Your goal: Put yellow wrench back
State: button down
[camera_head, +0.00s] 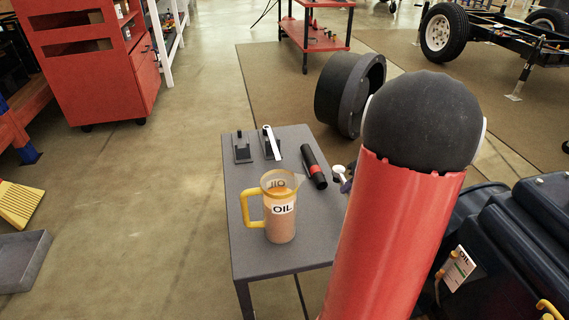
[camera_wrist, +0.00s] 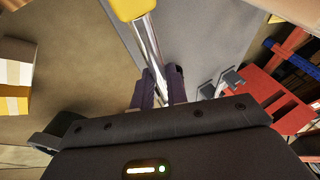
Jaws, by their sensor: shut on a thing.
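In the wrist view my gripper (camera_wrist: 159,88) is shut on the yellow wrench (camera_wrist: 147,42). Its silver shaft runs between the two fingers and its yellow end (camera_wrist: 134,8) is cut off by the top edge. The wrench is above or beside the grey table (camera_wrist: 205,30); the height is hard to judge. In the head view my arm hides most of the gripper and wrench. On the table (camera_head: 250,185) stand two small dark holders: the left holder (camera_head: 242,150) has no wrench, and the right holder (camera_head: 271,150) bears a silver wrench (camera_head: 271,141).
A jug of oil (camera_head: 281,222) with a yellow handle stands mid-table. A red cabinet (camera_head: 95,70) stands at the back left.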

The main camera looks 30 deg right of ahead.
jog(key=w+a, duration=0.2)
jog(key=w, duration=0.3)
jog(key=w+a+p, duration=0.1)
jog(key=w+a, duration=0.2)
jog(key=w, duration=0.2)
jog(key=w+a+p, duration=0.1)
jog(key=w+a, duration=0.1)
jog(key=w, duration=0.4)
jog(key=shift+a+r, duration=0.1)
jog(key=shift+a, duration=0.25)
jog(key=shift+w+a+f, duration=0.1)
jog(key=shift+w+f, duration=0.05)
jog(key=shift+f, duration=0.75)
jog(key=shift+w+f, duration=0.15)
jog(key=shift+f, duration=0.75)
jog(key=shift+b, duration=0.3)
jog(key=c, duration=1.4)
grip_release()
jog(key=p+v, duration=0.1)
jog(key=v, duration=1.1)
jog(key=shift+s, duration=0.1)
jog(key=shift+a, duration=0.1)
